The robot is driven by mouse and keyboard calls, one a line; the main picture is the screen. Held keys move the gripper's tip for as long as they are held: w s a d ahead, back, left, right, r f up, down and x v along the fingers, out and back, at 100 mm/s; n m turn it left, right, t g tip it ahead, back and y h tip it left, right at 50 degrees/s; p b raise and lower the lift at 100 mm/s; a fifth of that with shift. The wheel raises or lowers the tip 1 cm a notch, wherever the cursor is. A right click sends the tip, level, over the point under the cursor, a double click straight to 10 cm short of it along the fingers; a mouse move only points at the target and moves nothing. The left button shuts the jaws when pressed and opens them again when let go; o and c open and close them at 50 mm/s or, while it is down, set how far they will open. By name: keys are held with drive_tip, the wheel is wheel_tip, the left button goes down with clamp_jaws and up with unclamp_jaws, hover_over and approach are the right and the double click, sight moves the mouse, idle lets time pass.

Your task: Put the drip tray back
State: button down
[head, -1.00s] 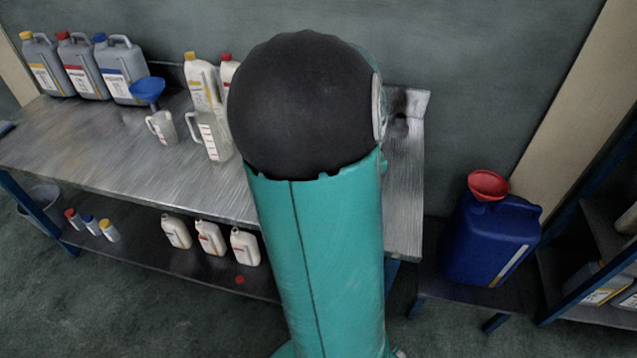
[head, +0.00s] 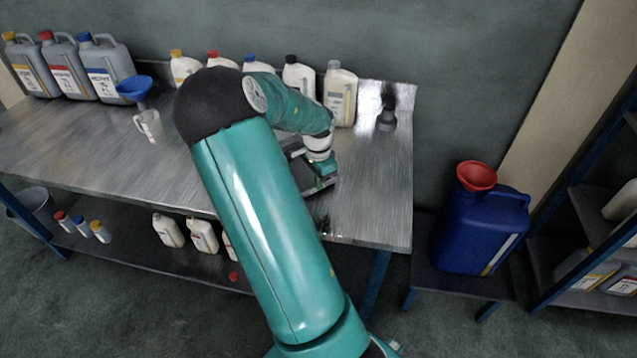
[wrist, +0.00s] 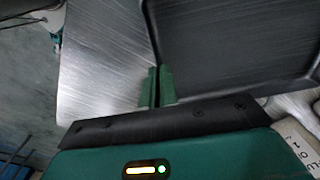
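The drip tray (wrist: 235,45) is a dark, shallow tray with a raised rim, filling the upper right of the wrist view. In the head view, part of the dark tray (head: 321,190) shows at the right part of the metal bench, under and beside my gripper (head: 322,168); my arm hides the rest. In the wrist view the two green fingers of my gripper (wrist: 158,87) are close together, with the tray's rim running between them. I cannot tell whether the tray touches the bench.
Grey canisters (head: 105,70), a blue funnel (head: 134,88) and a jug (head: 148,125) stand left. A blue canister (head: 475,235) with red funnel stands right.

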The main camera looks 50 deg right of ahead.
drive_tip(key=shift+f, duration=0.65)
drive_tip(key=c, duration=1.7)
unclamp_jaws()
wheel_tip(320, 180, up, 12)
drive_tip(key=shift+s+a+r, duration=0.1)
drive_tip(key=shift+r, duration=0.1)
